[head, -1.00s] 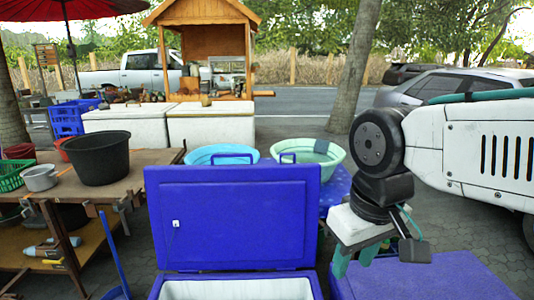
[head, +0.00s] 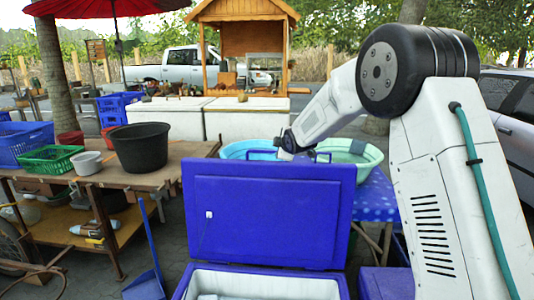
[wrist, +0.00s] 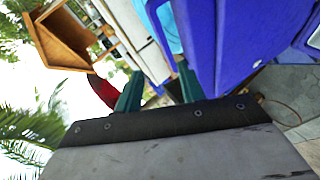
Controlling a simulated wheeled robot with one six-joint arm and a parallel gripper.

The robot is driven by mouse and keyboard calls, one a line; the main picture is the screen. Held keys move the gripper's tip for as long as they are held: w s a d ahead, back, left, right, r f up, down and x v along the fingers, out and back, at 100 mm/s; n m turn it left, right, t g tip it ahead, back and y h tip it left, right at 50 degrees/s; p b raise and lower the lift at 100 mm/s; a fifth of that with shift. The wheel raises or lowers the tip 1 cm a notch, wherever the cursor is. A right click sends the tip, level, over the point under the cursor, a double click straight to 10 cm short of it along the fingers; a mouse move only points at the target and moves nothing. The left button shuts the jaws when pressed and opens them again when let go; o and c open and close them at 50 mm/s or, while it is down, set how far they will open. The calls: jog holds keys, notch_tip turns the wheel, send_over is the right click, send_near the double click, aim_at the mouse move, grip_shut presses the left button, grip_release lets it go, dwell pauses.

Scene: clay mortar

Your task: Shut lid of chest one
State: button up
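The blue chest (head: 262,282) stands at the bottom centre of the head view, with a pale interior. Its blue lid (head: 268,220) stands open and upright, with the inner face towards me. My arm reaches over from the right, and its wrist end is just above and behind the lid's top edge. The fingers are hidden behind the lid in the head view. In the wrist view my gripper (wrist: 158,90) has its two teal fingers spread apart, with nothing seen between them. The blue lid (wrist: 235,40) fills the upper right there, close to the right finger. I cannot tell if they touch.
A second blue chest (head: 388,284) stands at the lower right, shut. A wooden table (head: 90,170) with a black tub (head: 139,147) and baskets is at the left. Behind the lid, a green basin (head: 352,152) and a blue basin sit on a blue table.

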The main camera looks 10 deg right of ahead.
aim_at(267, 152)
jog(key=w+f+n, duration=0.1)
jog(key=w+f, duration=0.1)
jog(key=w, duration=0.2)
jog(key=w+a+f+t, duration=0.1)
jog(key=w+f, duration=0.1)
jog(key=w, duration=0.3)
jog(key=w+a+f+n+y, duration=0.1)
jog(key=w+f, duration=0.2)
jog(key=w, duration=0.1)
jog(key=shift+w+n+t, duration=0.3)
jog(key=shift+w+t, duration=0.1)
jog(key=shift+c, duration=0.2)
grip_shut()
